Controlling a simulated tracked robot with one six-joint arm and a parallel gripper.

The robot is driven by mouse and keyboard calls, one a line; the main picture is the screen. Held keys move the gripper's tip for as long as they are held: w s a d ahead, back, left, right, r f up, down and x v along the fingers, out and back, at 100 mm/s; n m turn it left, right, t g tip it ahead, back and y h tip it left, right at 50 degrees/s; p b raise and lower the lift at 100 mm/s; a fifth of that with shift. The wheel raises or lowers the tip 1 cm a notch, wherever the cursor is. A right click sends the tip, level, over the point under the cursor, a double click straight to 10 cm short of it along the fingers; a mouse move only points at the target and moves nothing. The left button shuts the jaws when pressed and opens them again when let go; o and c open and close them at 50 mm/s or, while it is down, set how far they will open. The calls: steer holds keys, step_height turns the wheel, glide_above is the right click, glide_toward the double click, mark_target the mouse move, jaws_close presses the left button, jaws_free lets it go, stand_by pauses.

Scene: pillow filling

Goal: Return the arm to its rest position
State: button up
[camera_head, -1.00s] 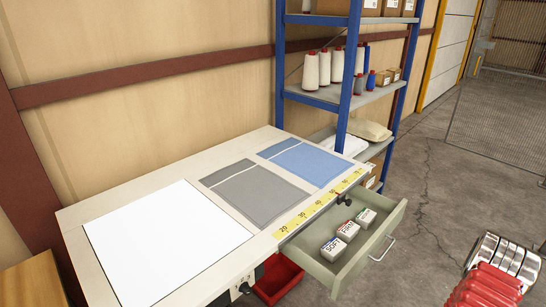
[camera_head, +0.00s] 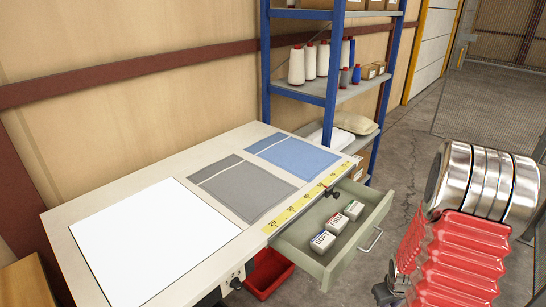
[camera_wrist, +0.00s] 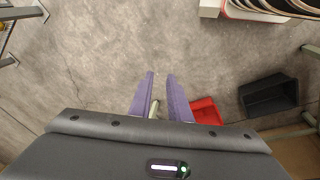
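My gripper (camera_wrist: 159,95) shows in the wrist view as two purple fingers with a narrow gap between them. Nothing is seen between the fingertips, and bare concrete floor lies beyond them. In the head view my arm, with its red bellows and silver rings, stands at the right, beside the open drawer and apart from the table. The gripper's fingers are not clear in the head view.
The table (camera_head: 62,222) holds a white sheet (camera_head: 150,240), a grey cloth (camera_head: 250,193) and a blue cloth (camera_head: 293,158). Its drawer (camera_head: 338,262) stands open with small labelled boxes. A red bin (camera_head: 266,275) is below. Shelving (camera_head: 330,95) stands behind. Floor at the right is clear.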

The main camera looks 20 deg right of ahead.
steer(key=s+a+r+t+y, duration=0.1)
steer(key=s+a+r+t, duration=0.1)
steer(key=a+r, duration=1.4)
steer(key=s+a+r+n+t+y, duration=0.1)
steer(key=s+a+r, duration=0.3)
steer(key=a+r, duration=1.2)
step_height(320, 180, up, 4)
steer(key=shift+a+f+t, duration=0.1)
steer(key=shift+a+t, duration=0.25)
steer(key=shift+t, duration=0.15)
steer(key=shift+d, duration=0.1)
